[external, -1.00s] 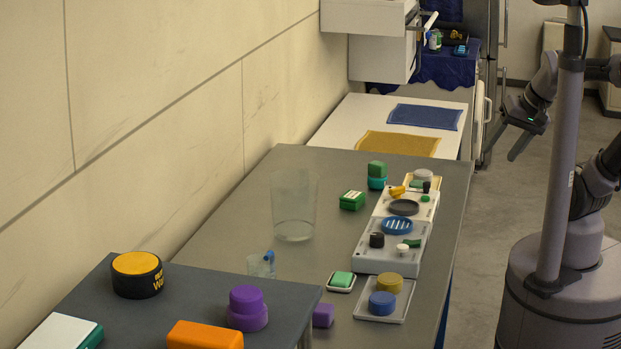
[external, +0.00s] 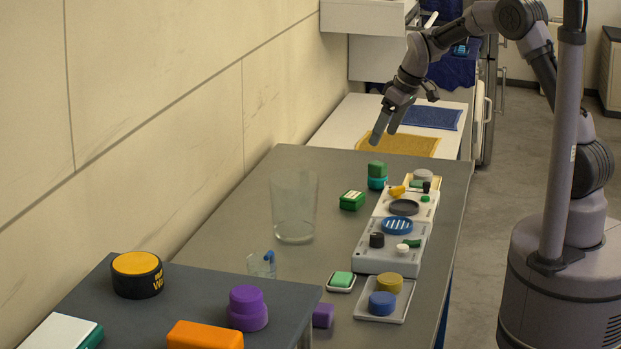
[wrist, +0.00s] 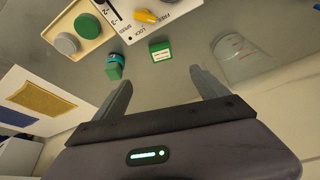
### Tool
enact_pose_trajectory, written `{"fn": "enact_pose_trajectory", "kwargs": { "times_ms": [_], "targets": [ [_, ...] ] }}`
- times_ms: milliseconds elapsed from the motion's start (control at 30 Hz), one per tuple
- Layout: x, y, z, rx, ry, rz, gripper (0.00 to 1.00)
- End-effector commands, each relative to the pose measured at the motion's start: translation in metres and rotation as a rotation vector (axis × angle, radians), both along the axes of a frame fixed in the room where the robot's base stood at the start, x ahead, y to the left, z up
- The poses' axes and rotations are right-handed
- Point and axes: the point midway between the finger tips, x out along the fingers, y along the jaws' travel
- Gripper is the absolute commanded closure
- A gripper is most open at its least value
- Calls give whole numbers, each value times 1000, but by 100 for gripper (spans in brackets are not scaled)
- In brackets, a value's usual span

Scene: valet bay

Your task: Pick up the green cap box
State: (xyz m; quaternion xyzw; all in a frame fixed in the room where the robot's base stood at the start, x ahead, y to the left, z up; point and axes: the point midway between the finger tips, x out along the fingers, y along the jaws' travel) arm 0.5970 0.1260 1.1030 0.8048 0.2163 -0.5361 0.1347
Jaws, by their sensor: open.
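A small green box with a white label (external: 351,200) lies on the grey table, left of the panels. In the wrist view the labelled box (wrist: 160,50) shows beyond and between my fingertips. I cannot read the label to tell which is called the cap box. My gripper (external: 383,138) is open and empty, its fingers pointing down above the table's far end, apart from both green things.
A clear tumbler (external: 293,208) stands left of the labelled box. Light panels with knobs (external: 366,258) line the right side. A yellow cloth (external: 398,144) and a blue cloth (external: 425,117) lie on the white surface behind. The table's far left is clear.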

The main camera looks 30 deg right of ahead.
Motion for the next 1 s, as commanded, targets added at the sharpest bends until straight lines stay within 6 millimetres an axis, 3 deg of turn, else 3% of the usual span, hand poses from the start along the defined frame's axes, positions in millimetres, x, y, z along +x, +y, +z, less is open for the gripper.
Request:
{"fn": "enact_pose_trajectory", "kwargs": {
  "times_ms": [167, 433, 733, 900, 1000],
  "targets": [
    [20, 12, -37, -19, 1, 56, 17],
    [45, 27, -112, -18, 3, 53, 17],
    [56, 36, -145, -18, 1, 51, 17],
    [64, 43, -178, -17, 2, 51, 17],
    [68, 45, -184, -17, 1, 50, 17]
  ]
}}
